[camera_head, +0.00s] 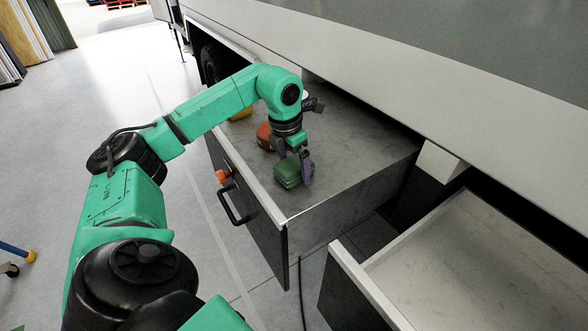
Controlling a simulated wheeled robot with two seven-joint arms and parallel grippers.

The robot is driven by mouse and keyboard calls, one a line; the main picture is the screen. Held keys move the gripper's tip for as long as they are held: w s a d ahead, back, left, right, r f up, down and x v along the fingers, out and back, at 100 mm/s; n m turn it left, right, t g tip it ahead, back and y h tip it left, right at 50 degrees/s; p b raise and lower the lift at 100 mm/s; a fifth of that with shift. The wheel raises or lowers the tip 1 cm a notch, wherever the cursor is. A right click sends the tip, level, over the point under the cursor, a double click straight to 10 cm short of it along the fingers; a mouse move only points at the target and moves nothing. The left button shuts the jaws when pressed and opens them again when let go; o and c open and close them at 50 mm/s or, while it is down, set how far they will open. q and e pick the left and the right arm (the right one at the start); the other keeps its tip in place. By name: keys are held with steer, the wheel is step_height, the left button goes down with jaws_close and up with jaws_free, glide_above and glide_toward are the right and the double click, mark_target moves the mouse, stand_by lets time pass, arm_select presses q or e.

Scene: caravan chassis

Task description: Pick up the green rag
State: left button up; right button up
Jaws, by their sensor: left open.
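The green rag (287,174) is a small folded dark green bundle. The jaws are open. I cannot tell whether the fingers touch the rag. My right gripper is not in view.
An orange-red item (264,136) and a yellow item (241,113) lie behind the rag on the same surface. The caravan body (430,90) overhangs at the back. A black handle (232,205) sticks out in front. An open drawer (480,265) is at the lower right.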

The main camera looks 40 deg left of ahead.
arm_select(q)
steer(key=shift+f, duration=0.2)
stand_by(0.3)
steer(key=c, duration=1.2)
step_height(320, 180, up, 12)
step_height(320, 180, up, 9)
steer(key=p, duration=0.6)
glide_above(294, 163)
steer(key=shift+s+f, duration=0.15)
steer(key=o, duration=0.8)
steer(key=shift+f, duration=0.1)
steer(key=shift+c, duration=0.2)
steer(key=c, duration=0.6)
